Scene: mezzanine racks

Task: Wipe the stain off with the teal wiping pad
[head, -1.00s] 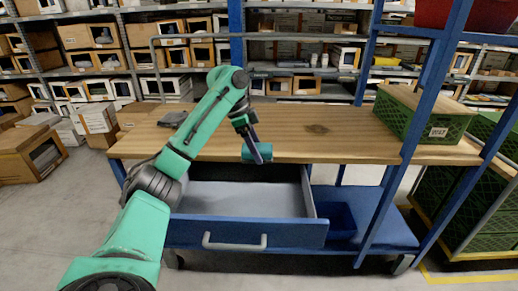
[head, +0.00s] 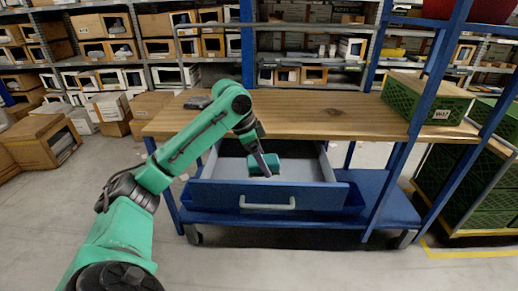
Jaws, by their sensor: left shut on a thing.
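The teal wiping pad (head: 257,167) is in the jaws of my left gripper (head: 266,168). My right gripper is not in view.
The drawer (head: 220,194) of the blue workbench stands open toward me. A green crate (head: 407,103) stands at the tabletop's right end, behind a blue upright (head: 415,110). A dark grey item (head: 198,102) lies at the back left. The tabletop's middle is clear.

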